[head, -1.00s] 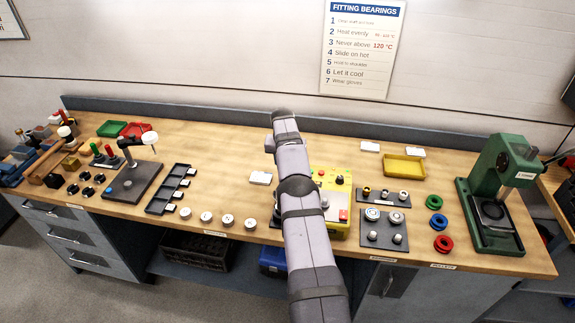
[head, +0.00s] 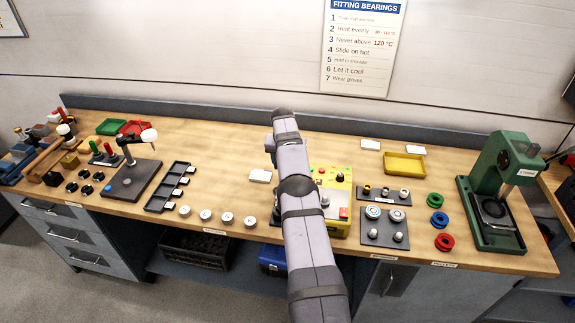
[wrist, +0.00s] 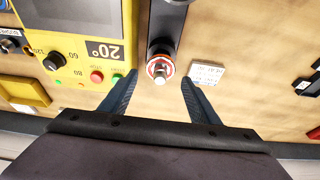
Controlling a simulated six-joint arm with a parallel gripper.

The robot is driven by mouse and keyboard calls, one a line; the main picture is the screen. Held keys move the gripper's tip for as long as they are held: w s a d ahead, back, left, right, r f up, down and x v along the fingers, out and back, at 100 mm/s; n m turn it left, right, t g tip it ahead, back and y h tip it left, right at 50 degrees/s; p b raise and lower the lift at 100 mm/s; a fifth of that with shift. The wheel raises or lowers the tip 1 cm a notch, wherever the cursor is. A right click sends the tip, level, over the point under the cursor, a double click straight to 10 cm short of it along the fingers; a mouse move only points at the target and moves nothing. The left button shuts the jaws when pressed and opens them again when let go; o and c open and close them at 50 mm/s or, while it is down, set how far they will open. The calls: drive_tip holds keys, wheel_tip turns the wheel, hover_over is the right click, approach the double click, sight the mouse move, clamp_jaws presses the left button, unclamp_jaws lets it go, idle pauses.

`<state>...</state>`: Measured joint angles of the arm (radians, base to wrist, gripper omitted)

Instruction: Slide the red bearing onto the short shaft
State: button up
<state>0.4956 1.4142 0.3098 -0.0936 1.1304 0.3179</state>
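In the wrist view, the red-ringed bearing (wrist: 158,67) sits around a metal shaft (wrist: 161,80) that stands on a dark base (wrist: 168,28). My gripper (wrist: 158,77) is open, with one finger on each side of the bearing and shaft. A gap shows between each fingertip and the bearing, so nothing is gripped. I cannot tell how far down the shaft the bearing sits, or whether this is the short shaft. In the head view my arm hides the gripper, the bearing and the shaft.
The yellow heater (wrist: 75,50) stands close at the left in the wrist view, its display reading 20°. A white card (wrist: 207,73) lies at the right. In the head view, a green press (head: 497,185) stands at the right, beside several coloured rings (head: 438,218).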

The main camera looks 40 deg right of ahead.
drive_tip(key=shift+r, duration=0.15)
idle(0.3)
drive_tip(key=shift+b+v, duration=0.95)
drive_tip(key=shift+b, duration=0.1)
drive_tip(key=shift+b+v, duration=1.2)
drive_tip(key=shift+v, duration=1.4)
drive_tip(key=shift+a, duration=0.1)
